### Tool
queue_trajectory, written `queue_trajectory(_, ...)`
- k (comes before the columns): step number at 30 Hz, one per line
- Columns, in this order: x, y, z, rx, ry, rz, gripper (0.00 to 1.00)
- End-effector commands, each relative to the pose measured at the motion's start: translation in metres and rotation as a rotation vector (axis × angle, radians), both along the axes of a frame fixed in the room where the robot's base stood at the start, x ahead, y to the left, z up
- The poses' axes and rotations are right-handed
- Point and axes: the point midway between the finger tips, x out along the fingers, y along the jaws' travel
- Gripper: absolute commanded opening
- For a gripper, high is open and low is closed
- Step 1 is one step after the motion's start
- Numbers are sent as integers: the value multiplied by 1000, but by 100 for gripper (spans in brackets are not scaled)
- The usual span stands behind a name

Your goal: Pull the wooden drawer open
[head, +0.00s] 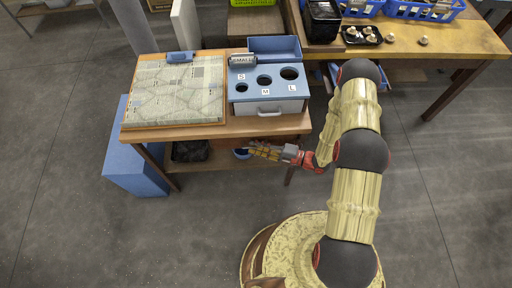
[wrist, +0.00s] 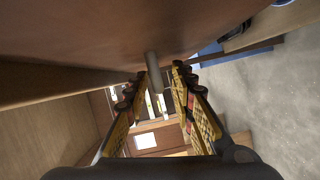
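In the wrist view a broad brown wooden face (wrist: 190,25), likely the drawer front, fills the top. A short grey cylindrical handle (wrist: 153,62) sticks out from it. My gripper (wrist: 161,75) has its two yellow-and-black fingers apart. The handle lies in front of the gap between the fingertips, closer to the left finger; I cannot tell whether they touch. In the head view my gripper (head: 250,148) is low at the front of the wooden table (head: 225,130), just below the top's edge, pointing left. The drawer's front is not clear in the head view.
On the table are a map board (head: 180,90) and a blue-topped sorting box (head: 266,88) with holes marked S, M, L. A lower shelf (head: 220,157) holds a dark item. A blue block (head: 135,160) stands left. Floor in front is clear.

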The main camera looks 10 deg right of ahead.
Motion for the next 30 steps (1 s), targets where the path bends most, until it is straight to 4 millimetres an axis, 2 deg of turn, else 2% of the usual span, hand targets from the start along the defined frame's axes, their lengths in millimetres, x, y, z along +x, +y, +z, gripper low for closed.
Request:
queue_trajectory(9, 1, 2, 0, 0, 0, 0, 24)
queue_trajectory(22, 1, 2, 0, 0, -1, 0, 0)
queue_trajectory(30, 1, 2, 0, 0, 0, 0, 0)
